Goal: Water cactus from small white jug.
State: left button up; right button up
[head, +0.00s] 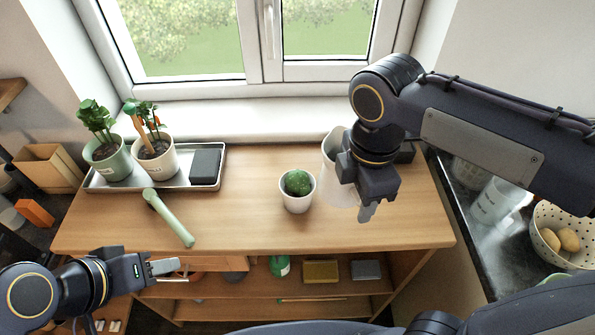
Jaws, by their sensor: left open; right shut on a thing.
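The cactus (297,182) is a round green ball in a small white pot (297,204) standing on the wooden table. The small white jug (329,164) is just right of the cactus, partly hidden behind my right gripper. My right gripper (366,211) is shut on the jug. I cannot tell whether the jug touches the table or how far it is tilted; its inside is hidden. My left gripper (165,266) is open and empty at the table's front left, below and away from the cactus.
A tray (180,183) at the back left holds two potted plants (107,152) (154,155) and a dark block (205,166). A window sill is behind.

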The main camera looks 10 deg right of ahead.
jog(key=w+a+f+m, duration=0.1)
jog(key=w+a+m, duration=0.1)
jog(key=a+m, duration=0.3)
jog(key=w+a+f+m, duration=0.2)
jog(key=a+m, duration=0.3)
jog(key=a, duration=0.6)
jog(key=w+a+f+m, duration=0.1)
jog(key=w+a+m, duration=0.2)
jog(key=a+m, duration=0.3)
jog(key=shift+w+a+f, duration=0.2)
jog(key=shift+a+f, duration=0.2)
jog(key=shift+a, duration=0.75)
jog(key=shift+d+r, duration=0.1)
jog(key=shift+r, duration=0.05)
jog(key=w+d+r+g+y, duration=0.2)
jog(key=d+r+y, duration=0.4)
jog(key=y, duration=0.3)
jog(key=shift+d+r+g, duration=0.2)
jog(key=shift+r+g, duration=0.2)
jog(key=shift+r, duration=0.45)
jog(key=shift+w+d+r+g+y, duration=0.1)
jog(key=shift+d+r+g+y, duration=0.1)
jog(key=shift+r+y, duration=0.25)
jog(key=shift+w+d+r+g+y, duration=0.15)
jog(key=shift+r+y, duration=0.15)
jog(key=shift+y, duration=0.25)
dwell(1.7)
